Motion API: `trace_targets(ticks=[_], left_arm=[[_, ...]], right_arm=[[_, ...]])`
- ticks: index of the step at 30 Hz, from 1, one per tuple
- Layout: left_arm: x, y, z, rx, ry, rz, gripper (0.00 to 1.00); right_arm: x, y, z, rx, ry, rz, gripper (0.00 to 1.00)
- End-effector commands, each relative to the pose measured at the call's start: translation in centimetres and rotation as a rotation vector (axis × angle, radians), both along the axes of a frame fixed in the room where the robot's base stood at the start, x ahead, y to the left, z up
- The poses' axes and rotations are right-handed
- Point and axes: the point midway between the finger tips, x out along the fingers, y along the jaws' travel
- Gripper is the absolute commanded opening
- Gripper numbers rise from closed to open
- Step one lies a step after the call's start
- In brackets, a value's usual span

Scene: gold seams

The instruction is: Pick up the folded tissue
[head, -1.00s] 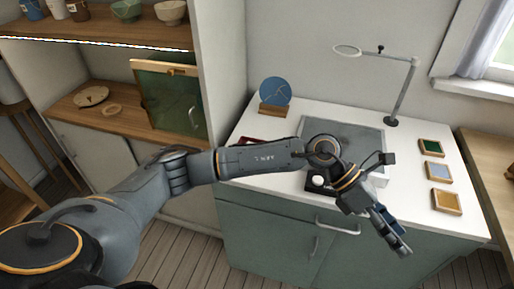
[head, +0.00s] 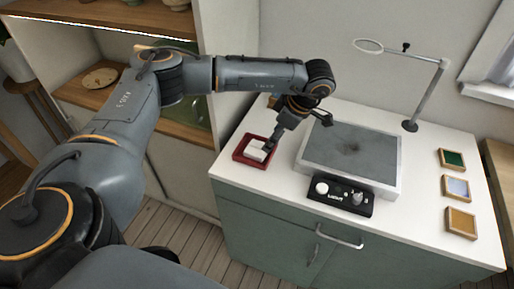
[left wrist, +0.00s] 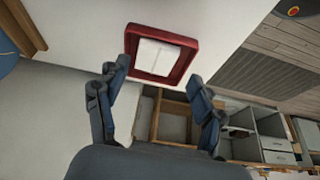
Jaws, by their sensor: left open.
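The folded tissue (head: 255,150) is a small white pad lying in a square red tray (head: 237,155) on the left part of the white counter. My left gripper (head: 270,149) is open, pointing down at the tray's right side, with its fingers close to the tissue; contact cannot be told. In the left wrist view the tissue (left wrist: 157,57) shows a crease down its middle and lies inside the red tray (left wrist: 162,32). There the open fingers of my left gripper (left wrist: 159,72) stand apart on either side of the tray, with nothing between them. My right gripper is not in view.
A grey-topped work plate (head: 350,150) stands right of the tray, with a black control box (head: 342,197) before it. A ring-headed stand (head: 410,126) is behind. Three small framed colour tiles (head: 457,188) lie on the right. Shelves (head: 110,120) stand at the left.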

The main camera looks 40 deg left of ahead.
Motion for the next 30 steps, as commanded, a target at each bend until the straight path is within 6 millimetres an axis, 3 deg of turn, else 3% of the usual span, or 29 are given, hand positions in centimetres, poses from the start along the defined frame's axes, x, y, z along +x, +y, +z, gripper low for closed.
trace_targets(ticks=[2, 5, 12, 16, 25, 27, 30], left_arm=[[-0.1, 0.3, -0.8, 0.001, 0.001, -0.001, 0.68], [-0.1, 0.5, -1.3, 0.000, 0.000, -0.001, 0.68], [-0.5, 1.9, -4.0, 0.001, 0.004, 0.002, 0.68], [-0.5, 2.4, -5.5, 0.000, 0.001, 0.002, 0.68], [-0.5, 2.6, -6.0, -0.001, 0.000, 0.000, 0.68], [-0.5, 2.5, -6.0, -0.001, 0.000, 0.000, 0.54], [-0.5, 2.5, -6.0, -0.001, 0.000, 0.000, 0.51]], right_arm=[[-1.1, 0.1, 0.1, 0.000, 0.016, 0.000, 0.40], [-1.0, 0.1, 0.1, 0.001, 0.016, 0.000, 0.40], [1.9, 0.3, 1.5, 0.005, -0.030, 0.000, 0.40], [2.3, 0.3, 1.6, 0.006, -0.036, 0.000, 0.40], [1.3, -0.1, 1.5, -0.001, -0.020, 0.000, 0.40], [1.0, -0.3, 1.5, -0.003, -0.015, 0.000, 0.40], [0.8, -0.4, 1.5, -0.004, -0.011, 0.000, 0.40]])
